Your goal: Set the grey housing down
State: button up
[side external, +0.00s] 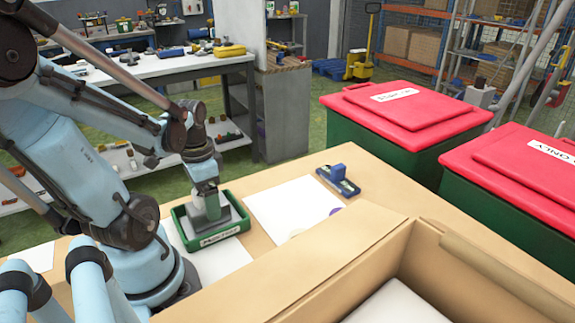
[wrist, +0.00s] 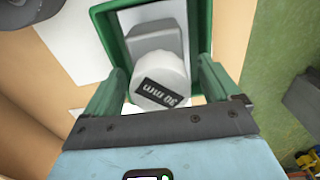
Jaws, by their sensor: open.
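The grey housing (wrist: 155,42) shows in the wrist view as a grey block with a pale round part bearing a dark label. It sits inside a green tray (wrist: 107,38). In the side view the tray (side external: 215,237) stands on the tan worktop with a label on its front, and my gripper (side external: 209,205) reaches straight down into it. In the wrist view my gripper (wrist: 160,78) is open, with one green finger on each side of the housing and visible gaps. In the side view the fingers largely hide the housing.
A white sheet (side external: 292,204) lies right of the tray. An open cardboard box (side external: 330,262) stands in front. Two green bins with red lids (side external: 405,105) stand at right. A cluttered shelf bench (side external: 170,66) is behind.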

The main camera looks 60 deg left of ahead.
notch_tip(320, 180, up, 9)
jog(key=shift+f, duration=0.1)
jog(key=shift+w, duration=0.1)
jog(key=w+d+t, duration=0.7)
jog(key=w+d, duration=0.6)
jog(key=d, duration=0.1)
jog(key=shift+w+d, duration=0.3)
jog(key=shift+d, duration=0.05)
dwell(0.9)
